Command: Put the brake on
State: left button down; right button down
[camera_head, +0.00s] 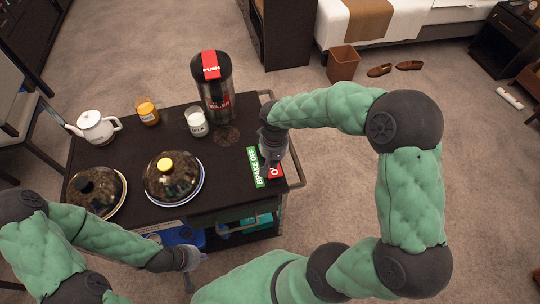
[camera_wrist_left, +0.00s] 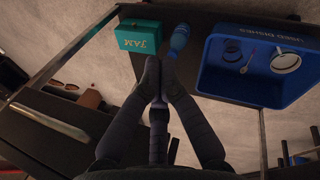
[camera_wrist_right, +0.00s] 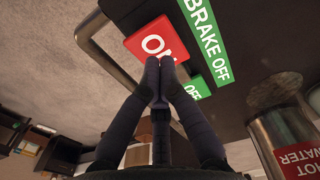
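The brake switch has a red ON part (camera_wrist_right: 152,40) and a green OFF part (camera_wrist_right: 197,87). The red part also shows in the head view (camera_head: 275,171) at the cart's right edge. A green sign reading BRAKE OFF (camera_head: 256,167) lies beside it and shows in the right wrist view (camera_wrist_right: 207,40). My right gripper (camera_wrist_right: 159,66) is shut and empty, its fingertips over the switch near the red part; I cannot tell if they touch. My left gripper (camera_wrist_left: 160,72) is shut and empty near the cart's front side, and shows low in the head view (camera_head: 190,266).
The dark cart top (camera_head: 140,138) carries a black urn (camera_head: 213,95), a teapot (camera_head: 95,127), an orange jar (camera_head: 147,111), a white jar (camera_head: 196,122) and two domed plates. A blue bin (camera_wrist_left: 235,85) and a teal JAM box (camera_wrist_left: 138,36) sit below. A rail (camera_head: 294,160) edges the right.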

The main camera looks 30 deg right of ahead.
jog(key=shift+f+b, duration=1.1)
jog(key=shift+f, duration=0.35)
dwell(1.2)
jog(key=shift+r+p, duration=2.75)
jog(key=shift+r, duration=0.85)
jog(key=shift+s+f, duration=0.1)
